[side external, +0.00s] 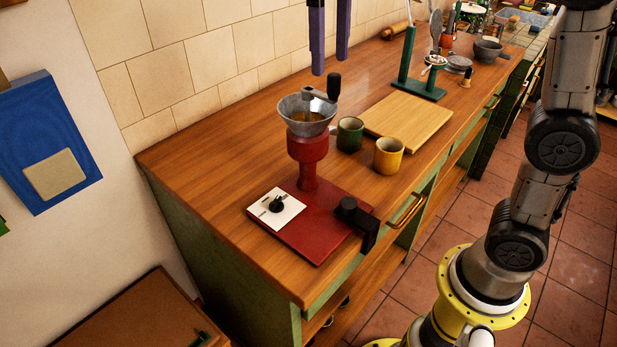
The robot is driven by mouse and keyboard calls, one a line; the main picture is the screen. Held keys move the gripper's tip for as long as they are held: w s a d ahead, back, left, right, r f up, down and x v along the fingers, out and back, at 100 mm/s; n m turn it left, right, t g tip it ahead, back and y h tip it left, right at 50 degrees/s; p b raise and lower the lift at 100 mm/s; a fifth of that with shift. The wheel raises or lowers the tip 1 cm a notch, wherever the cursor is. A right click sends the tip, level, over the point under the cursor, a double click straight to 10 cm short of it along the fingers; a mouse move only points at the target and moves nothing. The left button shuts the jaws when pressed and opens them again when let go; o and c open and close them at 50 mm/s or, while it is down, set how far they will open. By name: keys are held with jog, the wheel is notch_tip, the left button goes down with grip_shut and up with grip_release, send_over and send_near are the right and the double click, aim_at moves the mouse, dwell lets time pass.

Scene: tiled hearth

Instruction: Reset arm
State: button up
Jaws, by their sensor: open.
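My gripper (328,62) shows at the top edge in the side external view, with two purple fingers pointing down, open and empty. It is above the wooden counter and up behind the red grinder (308,150). The grinder has a grey metal funnel (291,112) with brownish contents and a crank with a black knob. It stands on a red base (315,236) with a white dial plate (276,208). The fingers look apart from the grinder. The upper part of my gripper is out of the frame.
A green mug (349,134) and a yellow mug (388,155) stand right of the grinder. A cutting board (408,121) and a green stand (418,88) are behind them. Bowls and utensils crowd the far end. The wooden counter (215,160) is clear left of the grinder, beside the tiled wall.

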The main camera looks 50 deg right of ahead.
jog(key=s+d+t, duration=0.2)
jog(key=s+d, duration=0.1)
jog(key=s, duration=0.6)
jog(key=s+d+f+t, duration=0.1)
jog(key=s+f+t, duration=0.1)
jog(key=s+f, duration=0.2)
jog(key=s+d+f+m+t, duration=0.1)
jog(key=s+f+t, duration=0.1)
jog(key=s+f, duration=0.3)
notch_tip(320, 180, down, 5)
jog(key=shift+r, duration=0.1)
